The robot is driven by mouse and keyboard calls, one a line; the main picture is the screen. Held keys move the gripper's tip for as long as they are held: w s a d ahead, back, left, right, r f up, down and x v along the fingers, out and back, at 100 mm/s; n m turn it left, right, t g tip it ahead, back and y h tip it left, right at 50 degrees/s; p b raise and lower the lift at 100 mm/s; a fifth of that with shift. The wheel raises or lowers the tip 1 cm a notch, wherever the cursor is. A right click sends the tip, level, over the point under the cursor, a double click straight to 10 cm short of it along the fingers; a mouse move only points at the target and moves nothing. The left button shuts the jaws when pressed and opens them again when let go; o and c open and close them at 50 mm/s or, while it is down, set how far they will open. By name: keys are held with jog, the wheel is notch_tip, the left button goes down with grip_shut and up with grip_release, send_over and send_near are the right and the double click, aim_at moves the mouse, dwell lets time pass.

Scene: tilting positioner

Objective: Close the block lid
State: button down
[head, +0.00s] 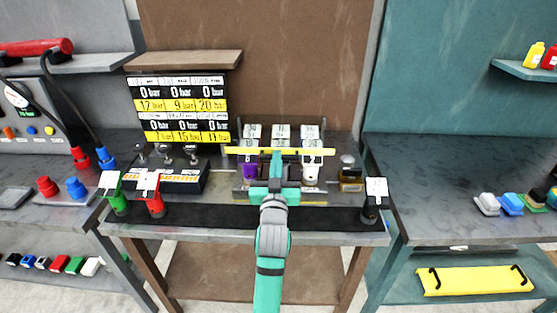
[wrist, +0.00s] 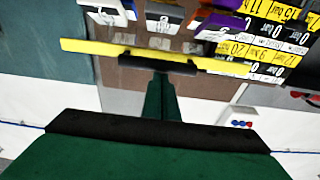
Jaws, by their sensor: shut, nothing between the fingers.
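The block lid is a thin yellow plate (head: 280,151) seen nearly edge-on. It stands out above the block (head: 300,194) on the middle bench, with white number tags behind it. In the wrist view the lid (wrist: 95,48) crosses the upper part as a yellow strip with a black bar (wrist: 158,65) along its middle. My gripper (head: 276,160) is in front of the block, reaching toward the lid. Its green fingers (wrist: 163,78) are shut and empty, with their tips at or close to the black bar. I cannot tell whether they touch. My gripper hides the block's middle.
A purple piece (head: 249,171) and a white piece (head: 311,173) flank my gripper. Green (head: 117,203) and red (head: 155,205) tagged handles stand at left, a black tagged one (head: 372,213) at right. A pressure board (head: 180,110) stands behind left. The right bench has open room.

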notch_tip(320, 180, down, 2)
jog(key=shift+w+d+f+g, duration=0.1)
jog(key=shift+w+g, duration=0.05)
jog(key=shift+g, duration=0.15)
notch_tip(320, 180, up, 6)
jog(key=s, duration=0.1)
jog(key=s+f, duration=0.5)
jog(key=s, duration=0.4)
jog(key=s+d+f+n+g, duration=0.1)
jog(key=s+d+f, duration=0.2)
jog(key=s+f, duration=0.75)
jog(key=s+d+f+g, duration=0.1)
jog(key=s+d+f, duration=0.2)
jog(key=s+f, duration=0.75)
jog(key=s+f+m+g+h, duration=0.1)
jog(key=s+f+g, duration=0.1)
jog(key=s, duration=2.3)
jog(key=shift+d+f+m, duration=0.3)
jog(key=shift+d+f, duration=0.1)
jog(key=shift+f, duration=0.3)
